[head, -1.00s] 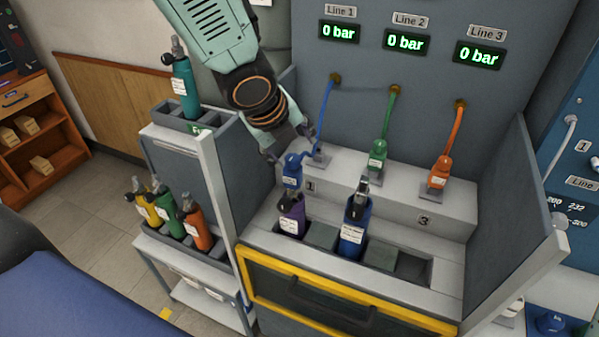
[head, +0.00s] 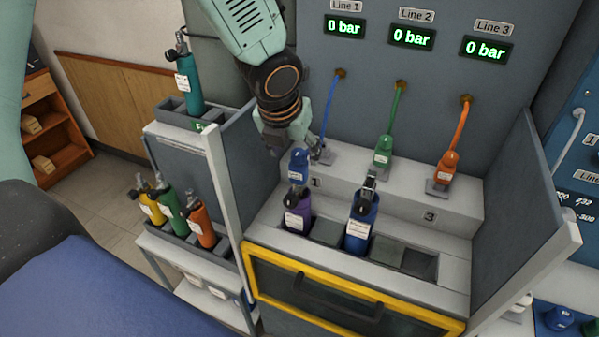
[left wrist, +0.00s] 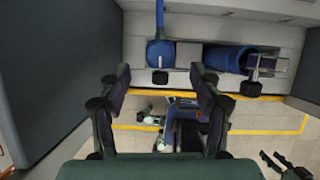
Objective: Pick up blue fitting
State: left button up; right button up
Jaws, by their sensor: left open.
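The blue fitting (head: 298,165) is at the left of the bench, in front of the Line 1 step. It appears directly above the purple cylinder (head: 297,215); I cannot tell whether they are joined. A blue hose (head: 330,110) runs down from the wall behind my gripper. My left gripper (head: 288,143) is just above and behind the fitting. In the left wrist view my open, empty fingers (left wrist: 160,85) are spread, with the blue fitting (left wrist: 160,54) beyond and between them, apart from both.
A blue cylinder (head: 360,222) stands right of the purple one. Green (head: 383,152) and orange (head: 448,164) fittings sit on the step. A grey side panel (head: 257,165) rises left of the gripper. Several cylinders stand in racks at left.

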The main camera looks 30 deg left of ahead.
aim_at(298, 162)
pick_arm(q)
jog(key=shift+x, duration=1)
jog(key=b+x, duration=0.2)
jog(key=x, duration=0.1)
jog(key=shift+w+d+f+b, duration=0.15)
jog(key=shift+w+f+b, duration=0.05)
jog(key=shift+f+b, duration=0.15)
jog(key=shift+w+a+f, duration=0.15)
jog(key=shift+w+a, duration=0.05)
jog(key=shift+w, duration=0.1)
jog(key=shift+s+d, duration=0.15)
jog(key=shift+s, duration=0.1)
jog(key=c, duration=0.6)
jog(key=shift+w, duration=0.15)
jog(key=c, duration=0.4)
grip_shut()
